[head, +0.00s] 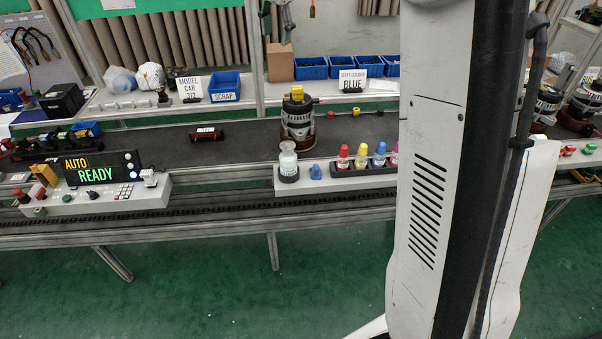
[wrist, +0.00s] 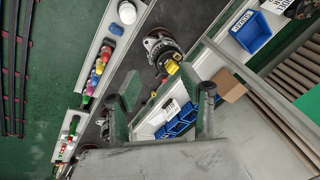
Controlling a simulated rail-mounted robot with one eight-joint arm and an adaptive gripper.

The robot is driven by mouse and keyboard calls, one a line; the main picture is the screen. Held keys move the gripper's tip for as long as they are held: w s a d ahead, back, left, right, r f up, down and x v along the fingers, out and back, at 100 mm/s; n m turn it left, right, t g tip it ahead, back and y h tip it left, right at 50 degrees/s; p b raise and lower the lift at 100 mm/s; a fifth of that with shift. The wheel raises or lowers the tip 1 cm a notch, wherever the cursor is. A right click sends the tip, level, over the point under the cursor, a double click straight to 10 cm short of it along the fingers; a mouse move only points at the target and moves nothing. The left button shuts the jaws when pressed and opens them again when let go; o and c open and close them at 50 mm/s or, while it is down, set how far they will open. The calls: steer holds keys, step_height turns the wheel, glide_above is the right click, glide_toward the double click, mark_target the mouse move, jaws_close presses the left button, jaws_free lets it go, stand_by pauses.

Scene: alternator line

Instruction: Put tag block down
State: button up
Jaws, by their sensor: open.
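A yellow block (head: 298,92), which looks like the tag block, sits on top of a dark alternator (head: 297,118) on the belt. In the wrist view the yellow block (wrist: 172,67) shows at the near side of the alternator (wrist: 158,43), beyond my fingertips. My gripper (wrist: 162,88) is open, with its two fingers spread and nothing held between them. The gripper is apart from the block. In the head view, a grey jaw-like part shows at the top edge above the alternator, mostly cut off.
A dark red labelled piece (head: 207,134) lies on the belt left of the alternator. In front stand a white bottle (head: 288,160) and a rack of coloured bottles (head: 362,167). Behind are a blue scrap bin (head: 225,86) and a BLUE sign (head: 352,81). Bare belt lies around the alternator.

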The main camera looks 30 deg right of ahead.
steer(key=s+a+n+t, duration=0.1)
steer(key=s+a+n, duration=0.25)
steer(key=s, duration=0.55)
steer(key=s+a+n+t, duration=0.1)
steer(key=s+a+n, duration=0.25)
steer(key=s, duration=0.55)
steer(key=s+a+f+n+t, duration=0.1)
steer(key=s+a+f+n, duration=0.1)
steer(key=s+f, duration=0.4)
steer(key=s+a+f+n+t, duration=0.1)
steer(key=s+a+f+n, duration=0.2)
steer(key=s+f, duration=0.4)
steer(key=s+n, duration=0.1)
steer(key=s, duration=0.6)
steer(key=shift+a+f, duration=0.25)
steer(key=shift+f, duration=0.05)
step_height(320, 180, down, 6)
steer(key=b, duration=0.6)
steer(key=shift+f, duration=0.15)
